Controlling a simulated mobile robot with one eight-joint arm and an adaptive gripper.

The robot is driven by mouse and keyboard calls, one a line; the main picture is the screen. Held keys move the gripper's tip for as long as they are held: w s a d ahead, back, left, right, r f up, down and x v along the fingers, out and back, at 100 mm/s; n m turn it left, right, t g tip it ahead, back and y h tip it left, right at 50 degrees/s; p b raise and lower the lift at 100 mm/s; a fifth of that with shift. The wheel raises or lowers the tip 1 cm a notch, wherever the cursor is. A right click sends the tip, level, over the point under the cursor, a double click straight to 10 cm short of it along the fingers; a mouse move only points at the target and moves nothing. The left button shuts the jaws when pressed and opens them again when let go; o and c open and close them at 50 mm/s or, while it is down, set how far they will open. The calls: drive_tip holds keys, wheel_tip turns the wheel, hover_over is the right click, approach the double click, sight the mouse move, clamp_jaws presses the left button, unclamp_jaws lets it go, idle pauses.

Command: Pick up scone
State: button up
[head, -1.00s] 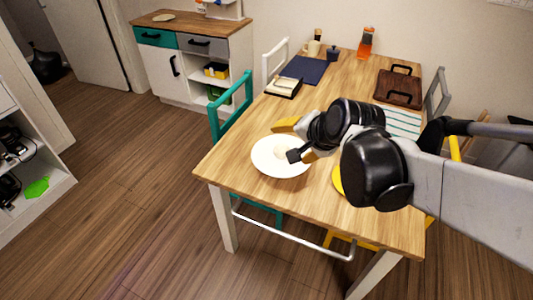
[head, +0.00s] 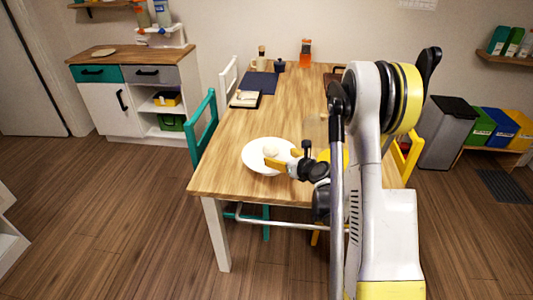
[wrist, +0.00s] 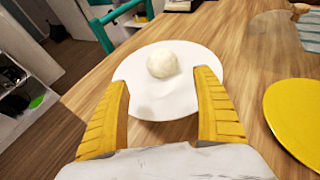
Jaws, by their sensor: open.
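The scone (wrist: 171,64) is a pale, round ball on a white plate (wrist: 150,100) in the wrist view. In the head view the scone (head: 271,151) sits on the white plate (head: 254,161) near the table's front left. My gripper (wrist: 162,97) has two yellow fingers, spread open and empty over the near part of the plate. The scone lies beyond the fingertips, roughly centred between them. In the head view my gripper (head: 284,158) is at the plate's right side, close to the scone. My arm hides part of the table.
A yellow plate (wrist: 295,116) lies right of the white plate. A teal chair (head: 203,130) stands at the table's left and a yellow chair (head: 407,155) at its right. A dark blue mat (head: 260,84) and small items lie farther back. The table (head: 228,140) is clear left of the plate.

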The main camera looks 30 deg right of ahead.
sight(273, 153)
drive_tip(key=x, duration=0.4)
drive_tip(key=shift+w+f+b, duration=0.15)
drive_tip(key=shift+w+b, duration=0.05)
drive_tip(key=shift+b, duration=0.2)
drive_tip(key=x, duration=0.2)
drive_tip(key=b+x, duration=0.2)
drive_tip(key=x, duration=0.1)
drive_tip(key=shift+w+d, duration=0.15)
drive_tip(key=shift+w, duration=0.3)
drive_tip(key=shift+r, duration=0.3)
drive_tip(key=c, duration=1.3)
